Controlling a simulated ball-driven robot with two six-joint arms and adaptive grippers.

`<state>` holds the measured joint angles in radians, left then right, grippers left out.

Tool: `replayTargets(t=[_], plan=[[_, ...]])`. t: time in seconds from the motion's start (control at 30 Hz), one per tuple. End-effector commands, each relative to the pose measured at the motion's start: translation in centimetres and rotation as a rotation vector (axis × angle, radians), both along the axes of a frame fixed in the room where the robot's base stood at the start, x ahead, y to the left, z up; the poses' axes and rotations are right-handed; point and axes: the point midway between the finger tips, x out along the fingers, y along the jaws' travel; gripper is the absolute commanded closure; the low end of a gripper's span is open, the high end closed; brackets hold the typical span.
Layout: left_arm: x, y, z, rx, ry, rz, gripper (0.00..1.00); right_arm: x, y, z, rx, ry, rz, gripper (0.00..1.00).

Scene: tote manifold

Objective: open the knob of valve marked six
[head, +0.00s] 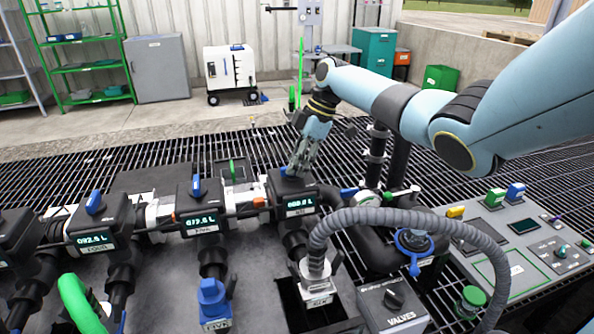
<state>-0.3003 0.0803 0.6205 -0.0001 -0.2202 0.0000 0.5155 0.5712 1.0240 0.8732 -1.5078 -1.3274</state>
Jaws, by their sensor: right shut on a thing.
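The valve marked six (299,206) is a black box with a lit display, on the manifold at the middle of the head view. Its blue knob (284,171) is on top, mostly hidden by my right gripper. My right gripper (293,172) reaches down from above and is shut on that knob. The knob's angle cannot be told. A grey corrugated hose (400,217) ends in a coupling marked six (316,285) in front of the valve. My left gripper is not in view.
Valve five (199,212) and valve four (92,230), each with a blue knob, stand to the left. A blue cap (212,300) is in front of five. A box labelled valves (393,306) and a control panel (525,240) are to the right. Metal grating lies behind.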

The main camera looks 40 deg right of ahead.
Motion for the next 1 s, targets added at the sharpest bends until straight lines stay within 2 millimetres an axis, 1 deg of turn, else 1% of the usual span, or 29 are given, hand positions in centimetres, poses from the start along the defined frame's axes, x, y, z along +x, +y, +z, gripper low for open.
replayTargets(t=[0.03,0.13,0.63,0.67,0.8,1.0], plan=[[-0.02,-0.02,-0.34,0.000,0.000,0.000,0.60,0.03,-0.04,-0.14,-0.001,0.000,0.013,1.00],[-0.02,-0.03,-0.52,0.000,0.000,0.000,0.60,0.05,-0.06,-0.10,-0.002,-0.001,0.032,1.00],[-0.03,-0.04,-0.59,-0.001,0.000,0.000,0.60,0.05,-0.05,0.01,-0.001,0.000,0.047,1.00],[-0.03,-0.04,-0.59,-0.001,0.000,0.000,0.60,0.05,-0.05,0.01,-0.001,0.000,0.047,0.81],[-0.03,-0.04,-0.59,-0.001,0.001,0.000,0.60,0.04,-0.04,0.01,-0.001,0.000,0.046,0.63],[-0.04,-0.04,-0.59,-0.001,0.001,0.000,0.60,0.04,-0.04,0.01,-0.001,0.001,0.047,0.62]])
